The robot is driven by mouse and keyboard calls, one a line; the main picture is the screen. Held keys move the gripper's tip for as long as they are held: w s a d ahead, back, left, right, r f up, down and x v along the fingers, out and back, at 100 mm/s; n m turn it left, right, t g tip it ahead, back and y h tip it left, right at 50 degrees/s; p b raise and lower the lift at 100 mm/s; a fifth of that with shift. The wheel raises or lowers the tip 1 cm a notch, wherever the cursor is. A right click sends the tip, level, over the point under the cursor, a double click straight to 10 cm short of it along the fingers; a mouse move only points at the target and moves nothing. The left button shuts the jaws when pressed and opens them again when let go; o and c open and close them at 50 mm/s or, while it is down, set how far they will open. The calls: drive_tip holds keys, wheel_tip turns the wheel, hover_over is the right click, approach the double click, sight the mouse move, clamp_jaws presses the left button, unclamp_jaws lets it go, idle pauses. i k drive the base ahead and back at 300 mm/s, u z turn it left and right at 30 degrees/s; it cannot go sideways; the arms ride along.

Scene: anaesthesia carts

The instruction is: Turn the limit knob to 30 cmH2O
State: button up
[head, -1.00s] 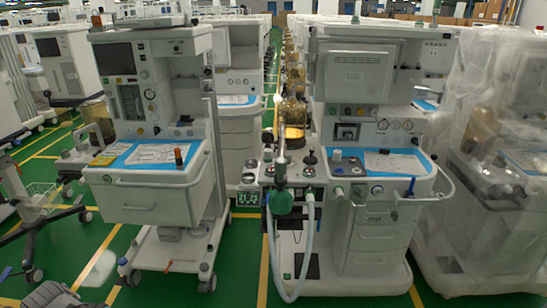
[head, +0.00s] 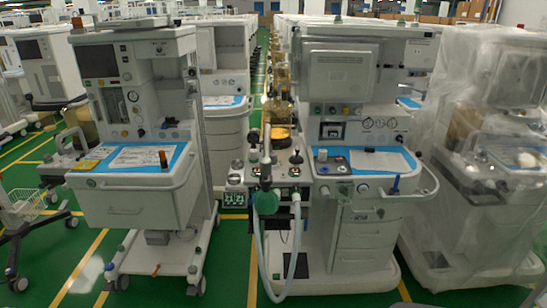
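The middle anaesthesia cart (head: 367,244) faces me, with a breathing block on its left side. A black-topped knob (head: 296,158) stands upright on this block, and a pale knob (head: 237,165) stands at its left end. A pale blue-grey knob (head: 322,155) stands on the blue-edged work surface. I cannot tell which is the limit knob, and no scale or pointer is readable. A green bag (head: 267,201) and a pale hose (head: 263,262) hang in front of the block. My gripper is not in view.
A second cart (head: 125,207) with a drawer stands at the left, and a plastic-wrapped cart (head: 470,215) at the right. A wheeled stand (head: 35,235) is at the far left edge. Green floor (head: 222,265) is open between the left and middle carts.

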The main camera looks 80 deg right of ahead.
sight(272, 155)
drive_tip(key=z, duration=0.1)
drive_tip(key=k, duration=1.2)
drive_tip(key=z, duration=1.85)
drive_tip(key=i, duration=0.85)
